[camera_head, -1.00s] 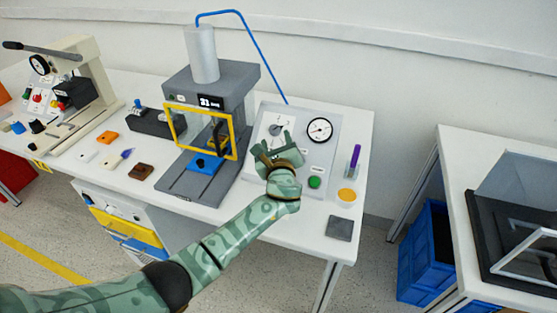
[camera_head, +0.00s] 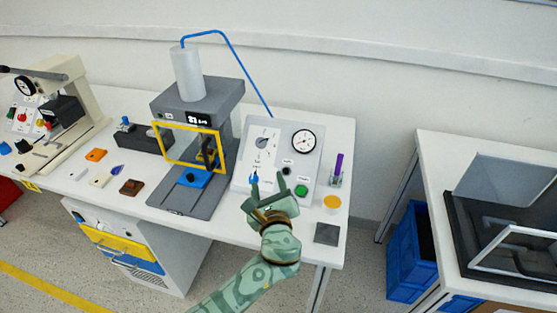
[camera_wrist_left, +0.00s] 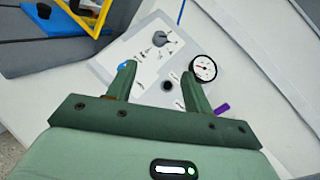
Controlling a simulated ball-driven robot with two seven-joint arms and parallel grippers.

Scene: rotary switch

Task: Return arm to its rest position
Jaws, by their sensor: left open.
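My left arm comes in from the bottom of the head view, and its green gripper (camera_head: 268,180) is open and empty over the lower front of the control panel (camera_head: 278,144). The panel is a light sloped box with a grey rotary switch (camera_head: 263,142), a round gauge (camera_head: 303,140), a black knob and a green button (camera_head: 301,190). In the left wrist view the two fingers (camera_wrist_left: 160,78) stand apart with nothing between them. The rotary switch (camera_wrist_left: 162,37) and the gauge (camera_wrist_left: 203,68) show beyond the fingertips. My right gripper does not show.
A grey press (camera_head: 195,120) with a yellow frame stands left of the panel. A purple pen in a holder (camera_head: 336,172), a yellow disc (camera_head: 331,202) and a dark square pad (camera_head: 327,234) lie to the right. A second table stands further right, with a blue bin (camera_head: 411,250) beside it.

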